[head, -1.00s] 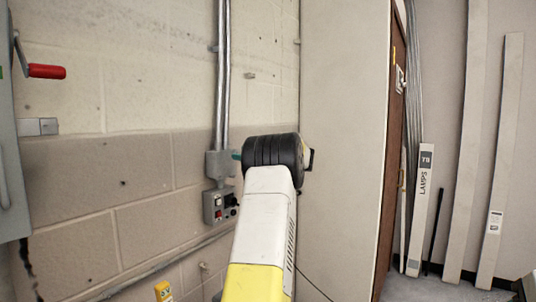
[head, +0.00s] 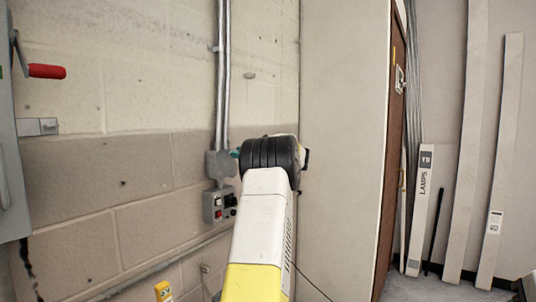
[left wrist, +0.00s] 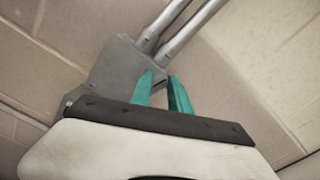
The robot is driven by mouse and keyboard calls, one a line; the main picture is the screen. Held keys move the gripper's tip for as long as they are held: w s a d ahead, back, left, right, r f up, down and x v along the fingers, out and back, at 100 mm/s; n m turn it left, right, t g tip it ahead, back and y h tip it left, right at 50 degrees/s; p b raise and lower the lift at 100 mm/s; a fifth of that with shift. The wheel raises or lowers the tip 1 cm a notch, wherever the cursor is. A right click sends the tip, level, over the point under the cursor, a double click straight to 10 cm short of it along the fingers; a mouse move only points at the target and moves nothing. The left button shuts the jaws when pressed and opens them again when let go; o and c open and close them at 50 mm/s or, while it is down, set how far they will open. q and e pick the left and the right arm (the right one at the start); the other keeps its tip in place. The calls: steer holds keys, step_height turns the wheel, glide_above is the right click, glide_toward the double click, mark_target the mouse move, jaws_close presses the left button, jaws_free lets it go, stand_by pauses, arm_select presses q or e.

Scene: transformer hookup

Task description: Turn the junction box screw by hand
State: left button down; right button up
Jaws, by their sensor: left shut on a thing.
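The grey junction box (head: 214,168) is on the block wall, at the lower end of two metal conduits. It also shows in the left wrist view (left wrist: 112,66), tilted in the picture. My left gripper (head: 235,153) reaches the box's right side with its teal fingertips. In the left wrist view the two teal fingers (left wrist: 165,80) point at the box near its lower right edge, with a narrow gap between them. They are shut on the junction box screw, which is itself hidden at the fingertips. My right gripper is not in view.
A control box with buttons (head: 219,205) is on the wall just below the junction box. A grey cabinet with a red-handled lever (head: 46,71) is at the far left. A pale panel (head: 343,130) stands close to the right of my wrist.

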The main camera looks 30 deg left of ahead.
arm_select(q)
steer(key=shift+n, duration=0.3)
steer(key=shift+f+n, duration=0.15)
steer(key=shift+n, duration=8.1)
steer(key=shift+f+n, duration=0.1)
steer(key=shift+n, duration=8.15)
steer(key=shift+w, duration=0.1)
